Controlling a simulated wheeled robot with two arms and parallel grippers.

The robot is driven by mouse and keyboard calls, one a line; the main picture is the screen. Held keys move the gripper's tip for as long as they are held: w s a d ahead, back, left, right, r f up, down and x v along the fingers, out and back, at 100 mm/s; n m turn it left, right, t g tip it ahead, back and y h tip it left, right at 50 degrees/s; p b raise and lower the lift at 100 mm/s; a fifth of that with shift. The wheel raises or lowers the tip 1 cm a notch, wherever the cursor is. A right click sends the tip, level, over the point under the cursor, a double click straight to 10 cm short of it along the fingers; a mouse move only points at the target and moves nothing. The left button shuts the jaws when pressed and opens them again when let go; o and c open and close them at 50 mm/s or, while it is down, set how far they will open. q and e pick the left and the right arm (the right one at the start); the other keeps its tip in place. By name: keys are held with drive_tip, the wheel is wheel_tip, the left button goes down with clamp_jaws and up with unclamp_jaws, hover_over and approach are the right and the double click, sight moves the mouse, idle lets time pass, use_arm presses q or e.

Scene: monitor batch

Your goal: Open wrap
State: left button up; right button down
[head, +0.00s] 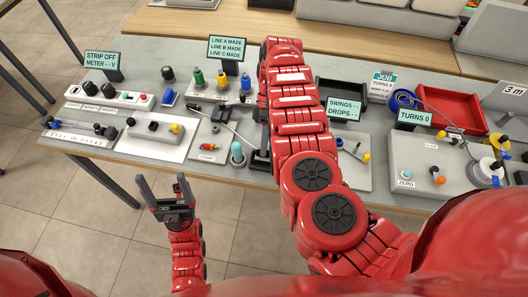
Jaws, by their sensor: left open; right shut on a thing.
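My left gripper (168,190) is open and empty, fingers pointing up the picture, in front of the bench's near edge. My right arm (296,118) reaches over the bench and covers its middle. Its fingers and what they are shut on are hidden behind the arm. I cannot make out a part marked as the wrap. A blue coil (403,99) lies beside a sign reading TURNS 0 (414,117). Below it is a grey box (422,165) with a ZERO label and an orange-tipped knob. A JOB card (382,84) stands behind.
A red tray (450,106) and a black tray (338,93) stand at the back. Left of my arm are a lever with a black knob (221,115), a teal knob (237,152), coloured posts (198,77) and switch panels (158,135). Open floor lies around my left gripper.

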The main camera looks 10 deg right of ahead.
drive_tip(key=shift+w+d+f+g+b, duration=0.15)
drive_tip(key=shift+g+b, duration=0.15)
drive_tip(key=shift+b, duration=1.15)
drive_tip(key=shift+r, duration=0.2)
drive_tip(key=c, duration=1)
unclamp_jaws()
